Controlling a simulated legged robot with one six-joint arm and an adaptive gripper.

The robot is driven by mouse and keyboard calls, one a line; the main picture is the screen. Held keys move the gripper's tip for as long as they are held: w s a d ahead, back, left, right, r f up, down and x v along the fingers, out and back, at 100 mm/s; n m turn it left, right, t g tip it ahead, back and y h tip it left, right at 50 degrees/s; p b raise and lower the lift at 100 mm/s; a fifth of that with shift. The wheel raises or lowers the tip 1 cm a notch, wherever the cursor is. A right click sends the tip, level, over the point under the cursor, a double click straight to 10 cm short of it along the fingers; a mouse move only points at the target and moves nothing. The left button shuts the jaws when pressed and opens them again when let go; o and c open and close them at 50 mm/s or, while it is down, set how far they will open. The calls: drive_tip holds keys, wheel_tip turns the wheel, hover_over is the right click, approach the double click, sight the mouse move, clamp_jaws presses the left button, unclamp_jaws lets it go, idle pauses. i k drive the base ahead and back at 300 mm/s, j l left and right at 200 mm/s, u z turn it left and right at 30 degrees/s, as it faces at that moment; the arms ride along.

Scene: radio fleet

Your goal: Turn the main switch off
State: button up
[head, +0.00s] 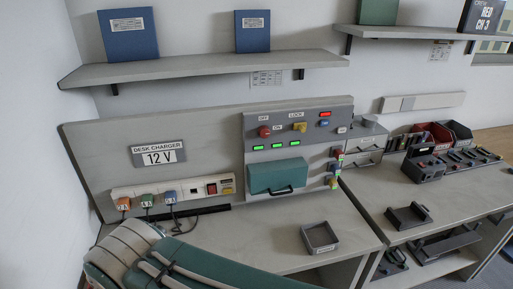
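A grey control panel (342,107) stands against the back wall above the left workbench. A red knob (265,131) sits on it between small OFF and ON labels; its exact pointing direction is too small to tell. A yellow knob (299,127) under a LOCK label is to its right. A red lamp (325,114) is lit at the upper right, and several green lamps (277,145) are lit below the knobs. No label reading main switch is legible. My arm crosses the lower left foreground, well below the panel. My gripper is not in view.
A 12 V desk charger strip (183,194) with several plugs, cables and a red rocker switch (212,188) is left of the panel. A green cover with handle (277,175) is below the knobs. A small tray (320,238) sits on the bench. A shelf (200,68) overhangs above.

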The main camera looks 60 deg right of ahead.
sight(264, 131)
drive_tip(key=l+z, duration=0.1)
drive_tip(key=z, duration=0.35)
drive_tip(key=k+l+z, duration=0.1)
drive_tip(key=z, duration=0.3)
drive_tip(key=l+z, duration=0.1)
drive_tip(key=z, duration=0.35)
drive_tip(key=l+z, duration=0.1)
drive_tip(key=z, duration=0.35)
drive_tip(key=l+z, duration=0.1)
drive_tip(key=z, duration=0.35)
